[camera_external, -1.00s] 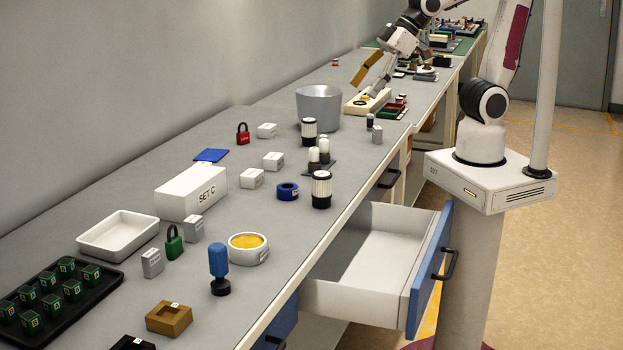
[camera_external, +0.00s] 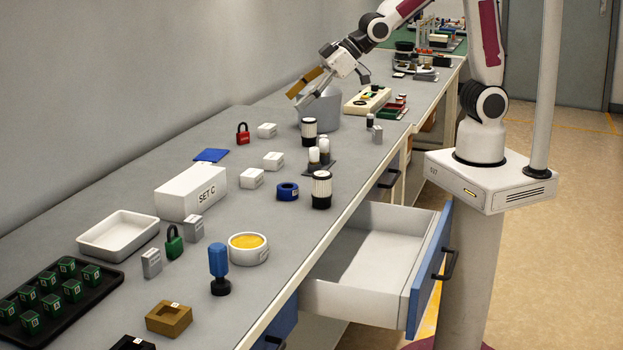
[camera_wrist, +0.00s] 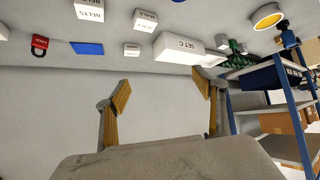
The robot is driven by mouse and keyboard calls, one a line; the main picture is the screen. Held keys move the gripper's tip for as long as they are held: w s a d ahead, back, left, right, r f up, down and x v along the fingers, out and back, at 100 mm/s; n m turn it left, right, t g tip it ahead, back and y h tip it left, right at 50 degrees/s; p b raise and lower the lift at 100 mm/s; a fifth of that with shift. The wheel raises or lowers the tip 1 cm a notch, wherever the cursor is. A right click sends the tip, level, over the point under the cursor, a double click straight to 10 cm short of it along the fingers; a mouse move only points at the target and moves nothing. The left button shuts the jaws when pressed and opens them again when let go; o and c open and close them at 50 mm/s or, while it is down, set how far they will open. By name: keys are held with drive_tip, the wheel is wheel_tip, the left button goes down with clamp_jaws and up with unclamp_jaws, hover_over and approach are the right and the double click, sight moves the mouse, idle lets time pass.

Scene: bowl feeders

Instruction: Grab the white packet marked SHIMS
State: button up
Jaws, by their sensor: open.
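My gripper (camera_external: 296,100) is open and empty, above the table beside the grey bucket. In the wrist view, my gripper (camera_wrist: 163,84) shows two spread fingers with nothing between them. No label clearly reads SHIMS. A small white packet (camera_wrist: 131,49) lies between the blue pad and the SET C box in the wrist view; its print is too small to read. Two larger white packets, one at the top edge (camera_wrist: 90,9) and one beside it (camera_wrist: 145,19), seem to read BELTS. Three white packets (camera_external: 267,130) (camera_external: 273,160) (camera_external: 252,178) show in the outside view with unreadable labels.
The white SET C box (camera_external: 190,193) stands mid-table. The red padlock (camera_external: 242,135), blue pad (camera_external: 210,155) and grey bucket (camera_external: 333,122) are along the back half. Black-and-white cylinders (camera_external: 321,190) stand near the front edge. An open drawer (camera_external: 365,270) juts out in front.

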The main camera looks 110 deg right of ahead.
drive_tip(key=w+d+f+t, duration=0.2)
drive_tip(key=w+d+f, duration=0.5)
drive_tip(key=w, duration=0.2)
drive_tip(key=m+t+h, duration=0.1)
approach(206, 163)
drive_tip(key=shift+w+a+f, duration=0.1)
drive_tip(key=shift+w+a, duration=0.7)
drive_tip(key=shift+a, duration=0.25)
drive_tip(key=shift+w+d+f+t+h, duration=0.15)
drive_tip(key=shift+d+f+t+h, duration=0.2)
drive_tip(key=shift+f, duration=0.35)
drive_tip(key=shift+x, duration=1.3)
drive_tip(key=shift+d, duration=0.1)
drive_tip(key=shift+r+x, duration=0.1)
drive_tip(key=shift+x, duration=1.2)
drive_tip(key=shift+r+x, duration=0.15)
drive_tip(key=shift+x, duration=1.1)
drive_tip(key=shift+w, duration=0.1)
drive_tip(key=c, duration=1.3)
